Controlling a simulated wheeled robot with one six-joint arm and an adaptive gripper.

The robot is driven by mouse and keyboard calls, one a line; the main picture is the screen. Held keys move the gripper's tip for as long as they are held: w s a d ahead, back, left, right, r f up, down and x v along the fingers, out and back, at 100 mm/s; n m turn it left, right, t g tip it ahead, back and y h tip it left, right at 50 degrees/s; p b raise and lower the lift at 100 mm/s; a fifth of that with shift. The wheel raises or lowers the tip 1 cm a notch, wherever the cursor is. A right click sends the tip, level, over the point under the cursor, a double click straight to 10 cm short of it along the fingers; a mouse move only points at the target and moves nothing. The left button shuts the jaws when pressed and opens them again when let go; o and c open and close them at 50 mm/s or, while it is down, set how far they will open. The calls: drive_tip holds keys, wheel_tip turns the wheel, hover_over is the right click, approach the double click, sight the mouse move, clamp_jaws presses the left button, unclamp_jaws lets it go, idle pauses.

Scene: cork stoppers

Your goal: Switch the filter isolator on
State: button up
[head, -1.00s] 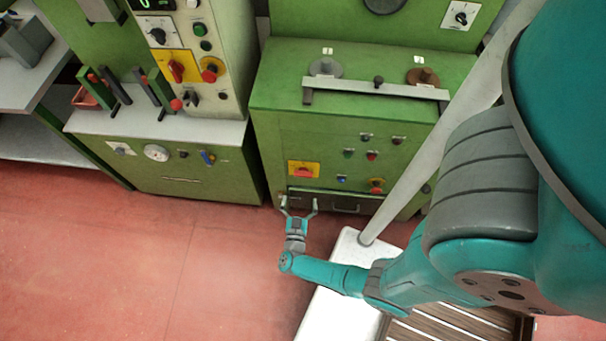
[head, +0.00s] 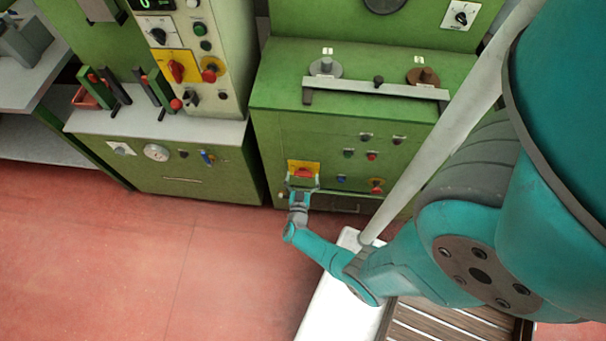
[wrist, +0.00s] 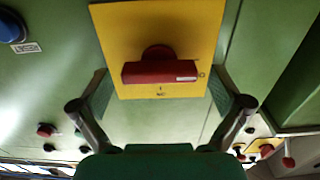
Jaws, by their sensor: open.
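A rotary isolator with a red bar handle (head: 303,172) on a yellow plate (head: 304,163) is on the lower green cabinet's front. In the wrist view, the red handle (wrist: 160,72) lies level across the yellow plate (wrist: 120,28); its small markings are too blurred to read. My gripper (head: 303,181) is at this isolator, partly covering it in the head view. In the wrist view, my gripper (wrist: 162,88) is open, one finger on each side of the handle, with visible gaps and nothing held.
Another red rotary switch on yellow (head: 176,70) is on the taller panel. A pale slanted post (head: 430,145) stands right of my gripper. Red floor (head: 130,260) is clear at left.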

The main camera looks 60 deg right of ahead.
drive_tip(key=shift+w+d, duration=0.1)
drive_tip(key=shift+d, duration=0.3)
drive_tip(key=c, duration=1.2)
drive_tip(key=shift+o, duration=0.2)
